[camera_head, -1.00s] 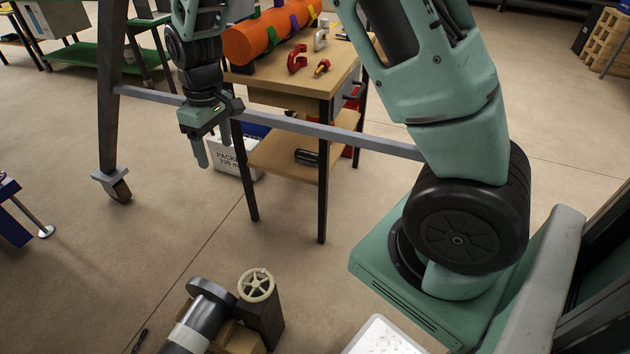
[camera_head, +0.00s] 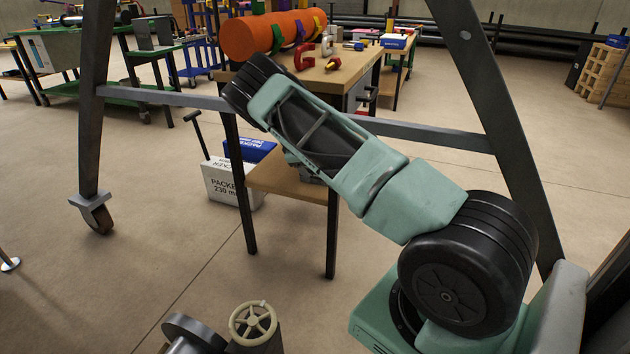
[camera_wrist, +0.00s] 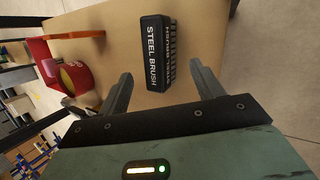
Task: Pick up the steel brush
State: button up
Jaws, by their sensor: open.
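The steel brush (camera_wrist: 155,52) is a black block with white "STEEL BRUSH" lettering and bristles along its right side. It lies on a light wooden surface, ahead of my gripper (camera_wrist: 160,90) in the wrist view. In the head view, my arm hides my gripper and the brush, and the wooden lower shelf (camera_head: 285,182) of the workbench is partly visible.
In the wrist view, a red and yellow roll (camera_wrist: 72,75) lies left of the brush. In the head view, a grey frame (camera_head: 95,110) stands around the bench, white and blue boxes (camera_head: 228,186) sit beside it, and a handwheel (camera_head: 253,323) is in front.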

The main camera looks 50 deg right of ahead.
jog(key=shift+b+x, duration=1.15)
jog(key=shift+x, duration=1.4)
jog(key=shift+s+d+r, duration=0.1)
jog(key=shift+f, duration=0.25)
jog(key=c, duration=1.3)
